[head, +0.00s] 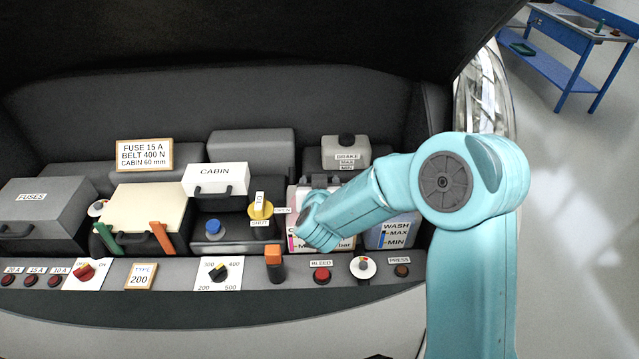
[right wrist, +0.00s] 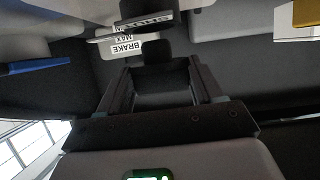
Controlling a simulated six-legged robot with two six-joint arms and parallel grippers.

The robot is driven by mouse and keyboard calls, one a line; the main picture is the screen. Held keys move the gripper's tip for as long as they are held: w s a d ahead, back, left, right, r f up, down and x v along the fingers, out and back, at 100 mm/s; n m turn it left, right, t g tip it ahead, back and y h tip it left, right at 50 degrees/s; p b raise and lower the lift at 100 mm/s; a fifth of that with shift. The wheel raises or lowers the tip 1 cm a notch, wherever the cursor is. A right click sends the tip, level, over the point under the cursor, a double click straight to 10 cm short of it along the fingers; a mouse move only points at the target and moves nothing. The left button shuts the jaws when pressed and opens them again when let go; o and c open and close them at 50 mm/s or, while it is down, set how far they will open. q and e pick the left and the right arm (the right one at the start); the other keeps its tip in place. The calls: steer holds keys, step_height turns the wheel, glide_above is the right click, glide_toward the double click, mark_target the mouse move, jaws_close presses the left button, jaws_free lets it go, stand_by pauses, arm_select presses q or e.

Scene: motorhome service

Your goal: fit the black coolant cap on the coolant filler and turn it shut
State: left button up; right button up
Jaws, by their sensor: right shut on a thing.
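My right gripper (right wrist: 162,82) is shut on a dark block-like thing (right wrist: 165,98) between its fingers in the right wrist view. It looks black like a cap, but its shape is hard to make out. In the head view my right forearm and wrist lie across the coolant tank (head: 296,240), a pale tank with pink marks and a partly covered label. The coolant filler is hidden there, so I cannot tell whether the held thing touches it. My left gripper is not in view.
The brake reservoir (head: 346,157) with its black cap stands behind my right arm. The wash tank (head: 392,238) is to the right of it. A yellow knob (head: 261,210) and a blue-capped dark box (head: 214,232) are to the left. A switch panel (head: 340,288) runs along the front.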

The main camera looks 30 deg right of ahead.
steer(key=shift+f+b, duration=1.5)
steer(key=shift+f, duration=0.25)
steer(key=o, duration=1)
steer(key=shift+o, duration=0.6)
steer(key=shift+a, duration=0.15)
steer(key=shift+s, duration=0.1)
steer(key=shift+s+f, duration=0.1)
steer(key=shift+f, duration=0.1)
steer(key=v, duration=1.6)
steer(key=shift+a+r, duration=0.2)
steer(key=shift+r, duration=0.2)
